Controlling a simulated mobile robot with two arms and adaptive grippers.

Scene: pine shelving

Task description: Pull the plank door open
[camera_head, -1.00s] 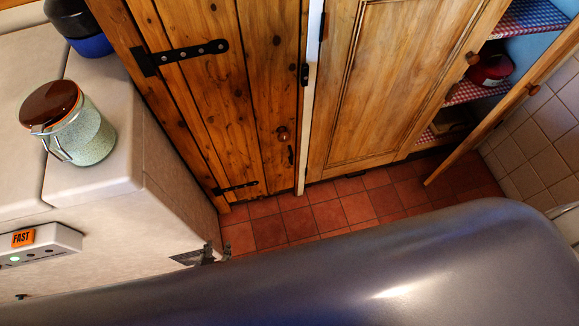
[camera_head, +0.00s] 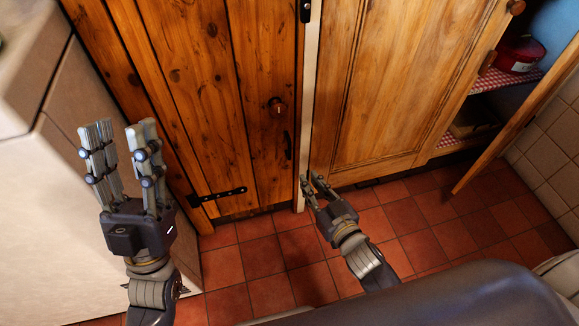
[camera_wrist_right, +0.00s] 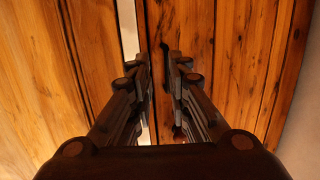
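The plank door (camera_head: 200,90) is dark-stained wood, shut against a pale post (camera_head: 308,100). My right gripper (camera_head: 313,180) is open and empty, low in front of the post, below and right of the handle in the head view. In the right wrist view, the gripper (camera_wrist_right: 160,58) has its fingers apart, facing the plank door (camera_wrist_right: 230,60) and post (camera_wrist_right: 128,30). My left gripper (camera_head: 119,128) is open and empty, left of the door, fingers up.
A panelled cupboard door (camera_head: 395,80) is right of the post. Further right, a shelf (camera_head: 505,80) holds a red pot (camera_head: 520,55), with another door (camera_head: 520,120) standing open. A pale counter side (camera_head: 65,215) is at left. The tiled floor (camera_head: 270,255) is clear.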

